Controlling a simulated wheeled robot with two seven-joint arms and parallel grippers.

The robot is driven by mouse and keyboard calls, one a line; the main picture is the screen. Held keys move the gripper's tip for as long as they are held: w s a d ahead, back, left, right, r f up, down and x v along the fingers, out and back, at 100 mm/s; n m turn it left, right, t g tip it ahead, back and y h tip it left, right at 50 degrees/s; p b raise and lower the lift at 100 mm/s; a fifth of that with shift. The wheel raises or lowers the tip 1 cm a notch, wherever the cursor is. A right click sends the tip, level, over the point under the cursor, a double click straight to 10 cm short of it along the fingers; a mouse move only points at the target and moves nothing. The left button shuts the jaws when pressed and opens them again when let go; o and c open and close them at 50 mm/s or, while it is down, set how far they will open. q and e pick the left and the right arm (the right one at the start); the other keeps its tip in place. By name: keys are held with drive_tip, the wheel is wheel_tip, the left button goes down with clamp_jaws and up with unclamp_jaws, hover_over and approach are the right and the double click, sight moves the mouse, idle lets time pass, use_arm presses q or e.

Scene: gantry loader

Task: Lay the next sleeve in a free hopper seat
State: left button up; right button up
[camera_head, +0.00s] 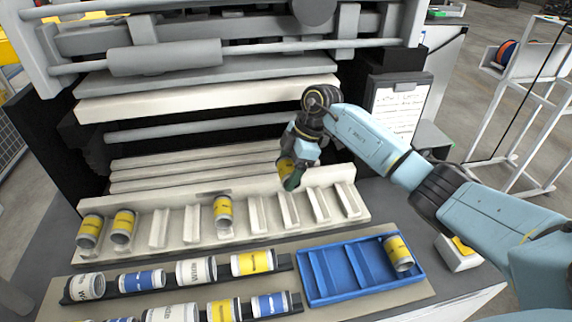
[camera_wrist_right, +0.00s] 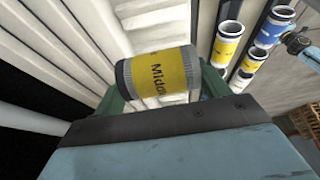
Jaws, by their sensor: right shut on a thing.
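My right gripper (camera_head: 291,178) is shut on a yellow sleeve (camera_head: 285,167) with grey ends and holds it above the hopper's right half. The wrist view shows this sleeve (camera_wrist_right: 160,75) lying across between the green fingers of the gripper (camera_wrist_right: 163,88). The cream hopper (camera_head: 258,232) has a row of seats parted by upright ribs. Two yellow sleeves, one (camera_head: 90,231) and another (camera_head: 123,226), sit at its left end. A third yellow sleeve (camera_head: 223,211) sits near its middle. Seats to the right of it look empty, partly hidden by my gripper. My left gripper is not seen.
In front, dark racks (camera_head: 185,278) hold several white, blue and yellow sleeves. A blue tray (camera_head: 335,292) to their right holds one yellow sleeve (camera_head: 398,254). Machine bars and rollers (camera_head: 165,61) rise behind the hopper. A clipboard (camera_head: 399,108) hangs at the right.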

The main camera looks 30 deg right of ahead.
drive_tip(key=shift+f+b, duration=3.85)
drive_tip(key=shift+b, duration=0.4)
drive_tip(key=shift+f, duration=1.35)
drive_tip(key=o, duration=1.3)
drive_tip(key=shift+s, duration=0.1)
